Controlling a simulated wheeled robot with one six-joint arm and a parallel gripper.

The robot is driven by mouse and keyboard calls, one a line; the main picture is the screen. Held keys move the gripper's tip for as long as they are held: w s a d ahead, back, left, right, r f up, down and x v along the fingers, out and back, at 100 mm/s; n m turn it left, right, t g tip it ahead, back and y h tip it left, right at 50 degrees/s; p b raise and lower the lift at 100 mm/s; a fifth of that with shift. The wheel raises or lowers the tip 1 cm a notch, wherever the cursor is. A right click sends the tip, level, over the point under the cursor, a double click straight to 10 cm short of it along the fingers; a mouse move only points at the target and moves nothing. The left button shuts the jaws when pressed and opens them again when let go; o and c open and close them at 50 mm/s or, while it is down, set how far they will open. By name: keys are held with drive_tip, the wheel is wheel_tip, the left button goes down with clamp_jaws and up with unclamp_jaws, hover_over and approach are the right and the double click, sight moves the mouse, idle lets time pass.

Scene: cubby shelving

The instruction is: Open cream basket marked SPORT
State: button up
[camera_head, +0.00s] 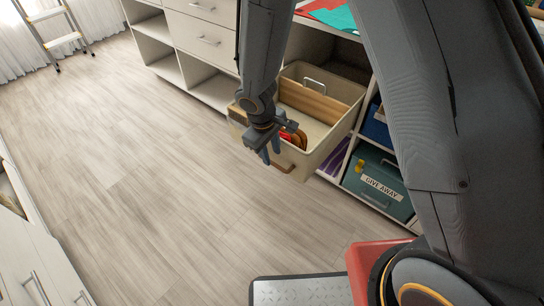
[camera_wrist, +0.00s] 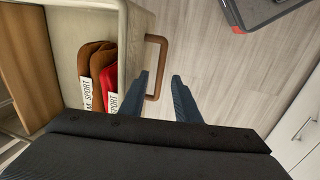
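The cream basket (camera_head: 318,155) is pulled well out of the shelf and its open top shows. Red and brown items (camera_head: 296,138) lie inside at its front; the wrist view shows white SPORT lettering beside them. The basket's brown front handle (camera_head: 283,167) also shows in the wrist view (camera_wrist: 163,65). My gripper (camera_head: 270,148) is open and empty at the basket's front. In the wrist view its two fingertips (camera_wrist: 160,75) appear on either side of the handle's outer bar; I see no grip on it. The depth between fingers and handle is unclear.
A green GIVE AWAY bin (camera_head: 375,180) and a blue bin (camera_head: 378,125) sit in cubbies to the right. White drawers (camera_head: 205,38) stand at the back left. A step ladder (camera_head: 55,30) is far left. The wooden floor (camera_head: 130,160) before the shelf is clear.

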drive_tip(key=r, duration=0.4)
drive_tip(key=shift+s+a+p, duration=0.3)
drive_tip(key=s+d+r+m+p, duration=0.4)
drive_tip(key=s+d+r, duration=0.4)
drive_tip(key=r, duration=0.4)
drive_tip(key=s+d+r+m+g+y+p, duration=0.1)
drive_tip(key=s+d+r+m+p, duration=0.3)
drive_tip(key=s+d+r, duration=0.5)
wheel_tip(320, 180, up, 3)
drive_tip(key=shift+d+f+m+g+p, duration=0.1)
drive_tip(key=shift+d+m+g+p, duration=0.25)
drive_tip(key=shift+m, duration=0.45)
